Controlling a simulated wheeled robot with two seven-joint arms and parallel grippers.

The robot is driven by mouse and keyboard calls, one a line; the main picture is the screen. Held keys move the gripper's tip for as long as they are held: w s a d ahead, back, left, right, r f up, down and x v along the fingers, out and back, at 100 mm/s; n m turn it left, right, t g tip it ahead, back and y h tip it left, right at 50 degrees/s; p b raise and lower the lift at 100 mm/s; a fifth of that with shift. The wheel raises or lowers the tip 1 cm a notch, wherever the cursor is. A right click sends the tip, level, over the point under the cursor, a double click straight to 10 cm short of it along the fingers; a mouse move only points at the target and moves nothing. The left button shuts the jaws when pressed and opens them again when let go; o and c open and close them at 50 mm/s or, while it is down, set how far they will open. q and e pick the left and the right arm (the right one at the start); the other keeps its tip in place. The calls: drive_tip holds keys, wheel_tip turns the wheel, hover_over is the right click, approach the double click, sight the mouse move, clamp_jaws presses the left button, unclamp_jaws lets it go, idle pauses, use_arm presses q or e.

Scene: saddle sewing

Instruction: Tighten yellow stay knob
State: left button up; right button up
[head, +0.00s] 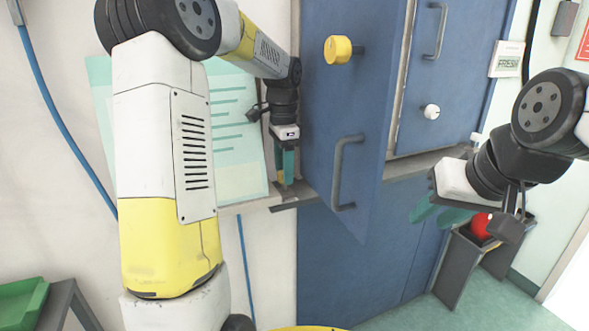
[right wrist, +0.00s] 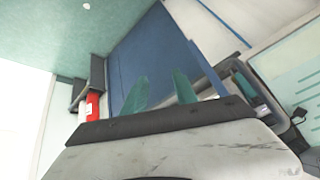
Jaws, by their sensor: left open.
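The yellow knob (head: 338,49) sticks out on a short stem from the face of the swung-out blue door (head: 340,110), near its top, in the head view. My left gripper (head: 287,181) is open and points down beside that door's left edge, low over the ledge and well below the knob. My right gripper (head: 428,212) is open and empty, to the right of the door and apart from the knob. Its parted teal fingers also show in the right wrist view (right wrist: 160,92).
The door has a grey bar handle (head: 348,172). A second blue door (head: 425,85) behind has a white knob (head: 432,112). A red object (head: 481,226) stands in a grey holder (head: 455,265) at lower right. A green bin (head: 22,300) is at lower left.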

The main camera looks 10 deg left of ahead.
use_arm(q)
wheel_tip(320, 180, up, 7)
drive_tip(key=shift+r, duration=0.15)
